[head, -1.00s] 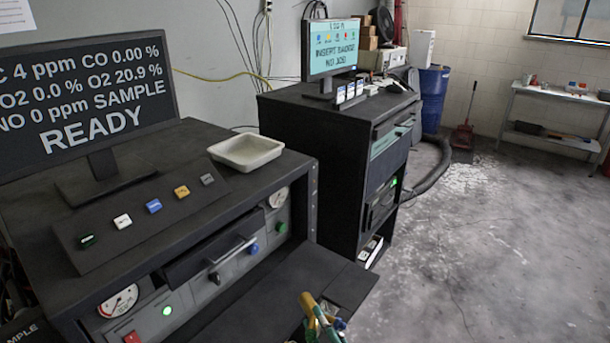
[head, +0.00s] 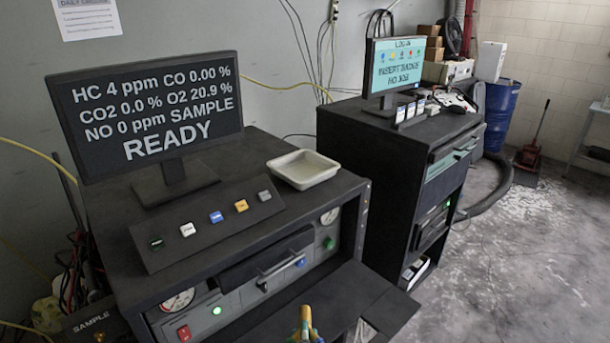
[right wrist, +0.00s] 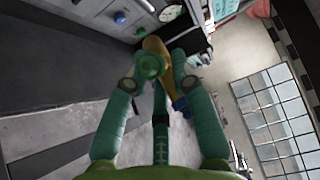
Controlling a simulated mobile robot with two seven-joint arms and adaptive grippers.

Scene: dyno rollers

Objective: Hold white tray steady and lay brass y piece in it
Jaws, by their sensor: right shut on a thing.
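The white tray (head: 303,169) sits empty on the dark top of the analyser cabinet, near its right edge. The brass y piece (head: 306,318) shows at the bottom of the head view, above the pulled-out shelf's front. It also shows in the right wrist view (right wrist: 157,48), with a green ring-like end and a blue end. My right gripper (right wrist: 160,75) is shut on the brass y piece; in the head view only a small part of it shows at the bottom edge. The gripper is in front of and below the tray, well apart from it. My left gripper is not in view.
A monitor (head: 150,110) stands at the left of the cabinet top, behind a sloped button panel (head: 210,225). A dark shelf (head: 330,300) juts from the cabinet front. A second cabinet (head: 370,170) with a login screen stands to the right.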

